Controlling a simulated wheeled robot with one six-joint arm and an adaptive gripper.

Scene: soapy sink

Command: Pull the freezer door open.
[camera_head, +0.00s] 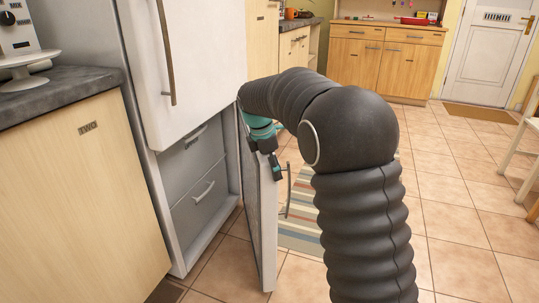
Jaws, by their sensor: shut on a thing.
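The freezer door (258,217) is the lower door of the white fridge. It stands well open, swung out and seen nearly edge-on. The inside shows grey drawers with handles, the lower drawer (200,202) most clearly. The door's handle (288,192) shows on its outer, right side. My gripper (273,165), teal and dark, is at the upper edge of the freezer door and shut on it. The arm hides part of the gripper, and the exact grip of the fingers is hard to see.
The upper fridge door (195,60) is shut, with a long vertical handle. A wooden cabinet (75,180) with a dark counter stands at the left. A striped rug (300,232) lies behind the door. Tiled floor (460,230) is clear at right; a white chair (522,145) stands at the edge.

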